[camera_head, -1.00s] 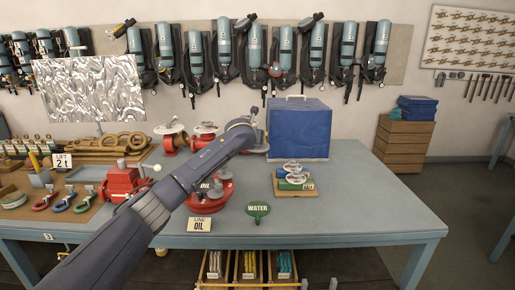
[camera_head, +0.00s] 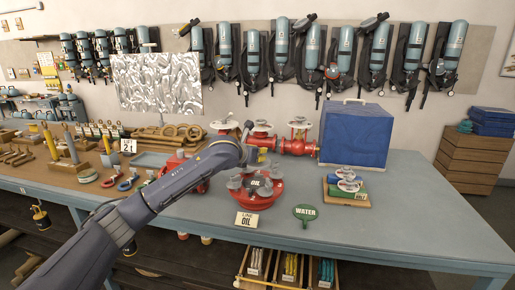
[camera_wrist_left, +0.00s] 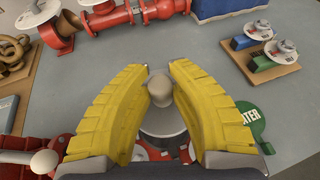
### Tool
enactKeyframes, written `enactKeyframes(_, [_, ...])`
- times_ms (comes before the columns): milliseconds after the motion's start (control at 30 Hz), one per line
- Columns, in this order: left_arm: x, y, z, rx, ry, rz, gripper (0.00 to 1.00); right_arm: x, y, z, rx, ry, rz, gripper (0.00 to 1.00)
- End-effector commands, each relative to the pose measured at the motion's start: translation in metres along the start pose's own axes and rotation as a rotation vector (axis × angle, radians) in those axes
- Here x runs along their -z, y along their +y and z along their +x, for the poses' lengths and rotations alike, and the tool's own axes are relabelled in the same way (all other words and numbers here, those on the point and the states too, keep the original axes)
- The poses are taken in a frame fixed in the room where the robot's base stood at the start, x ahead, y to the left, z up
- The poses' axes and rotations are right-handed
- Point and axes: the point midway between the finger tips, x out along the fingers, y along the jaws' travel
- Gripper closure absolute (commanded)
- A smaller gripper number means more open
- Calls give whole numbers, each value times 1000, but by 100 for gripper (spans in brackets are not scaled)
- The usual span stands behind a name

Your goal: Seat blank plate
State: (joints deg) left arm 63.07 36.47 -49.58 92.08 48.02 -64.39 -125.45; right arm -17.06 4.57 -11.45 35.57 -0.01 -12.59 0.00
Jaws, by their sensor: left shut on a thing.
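Red metal shows beneath and beside the plate there. I cannot tell whether the plate touches the fitting. My right gripper is in neither view.
A LINE OIL card (camera_head: 246,220) and a green WATER tag (camera_head: 305,213) lie in front. A small board (camera_head: 352,203) with coloured blocks stands right. Red valves (camera_head: 297,144) and a blue case (camera_head: 355,137) stand behind. The bench's right end is clear.

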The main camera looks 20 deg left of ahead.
Motion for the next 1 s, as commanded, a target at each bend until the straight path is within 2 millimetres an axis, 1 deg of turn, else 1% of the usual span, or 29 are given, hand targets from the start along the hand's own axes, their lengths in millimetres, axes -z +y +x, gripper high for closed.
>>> enactKeyframes(200, [2,-3,-4,11,-1,4,100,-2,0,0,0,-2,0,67])
enactKeyframes(633, [2,-2,-4,9,-2,6,100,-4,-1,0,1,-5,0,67])
enactKeyframes(1000, [27,-2,6,8,0,4,100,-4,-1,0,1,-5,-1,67])
